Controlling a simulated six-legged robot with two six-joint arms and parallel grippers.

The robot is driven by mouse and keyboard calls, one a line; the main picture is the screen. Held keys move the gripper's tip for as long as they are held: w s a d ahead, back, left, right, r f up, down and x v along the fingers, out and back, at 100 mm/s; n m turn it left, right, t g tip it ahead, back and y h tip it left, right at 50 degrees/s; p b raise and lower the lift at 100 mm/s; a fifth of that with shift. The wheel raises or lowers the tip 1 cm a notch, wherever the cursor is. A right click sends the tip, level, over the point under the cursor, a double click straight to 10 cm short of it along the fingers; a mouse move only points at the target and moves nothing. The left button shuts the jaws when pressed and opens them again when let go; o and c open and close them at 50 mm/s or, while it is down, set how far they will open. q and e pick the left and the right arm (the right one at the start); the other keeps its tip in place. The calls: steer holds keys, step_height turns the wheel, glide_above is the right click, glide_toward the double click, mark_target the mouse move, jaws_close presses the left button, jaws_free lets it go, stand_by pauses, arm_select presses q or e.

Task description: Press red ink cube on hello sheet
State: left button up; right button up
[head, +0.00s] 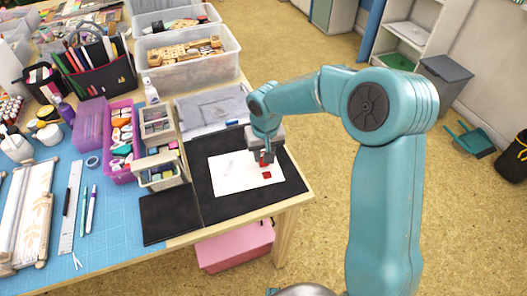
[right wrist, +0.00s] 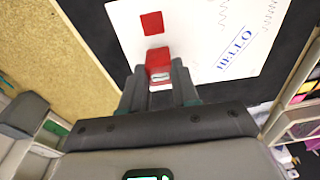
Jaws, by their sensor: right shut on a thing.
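The white hello sheet (head: 232,178) lies on a black mat; in the right wrist view the sheet (right wrist: 205,20) shows blue "HELLO" lettering (right wrist: 236,47). A flat red square (head: 267,174) is on the sheet near its right edge; it also shows in the right wrist view (right wrist: 152,23). My right gripper (head: 264,157) is low over the sheet, just behind that square. It is shut on the red ink cube (right wrist: 158,60), held between both fingers. I cannot tell whether the cube's underside touches the paper. My left gripper is not in view.
The black mat (head: 205,208) reaches the table's front right edge. Small bins of stamps (head: 160,172) stand left of it, with a grey tray (head: 215,107) behind. A second dark pad (head: 170,216) lies at the front left. A pink box (head: 235,246) is below the table.

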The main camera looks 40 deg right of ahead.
steer(key=shift+s+f+b, duration=0.1)
steer(key=shift+f+b, duration=0.4)
steer(key=shift+f, duration=0.05)
stand_by(1.4)
steer(key=shift+r, duration=0.15)
steer(key=shift+r+p, duration=0.35)
steer(key=shift+r, duration=0.15)
steer(key=shift+r, duration=0.15)
steer(key=shift+r+p, duration=2)
steer(key=shift+r, duration=0.7)
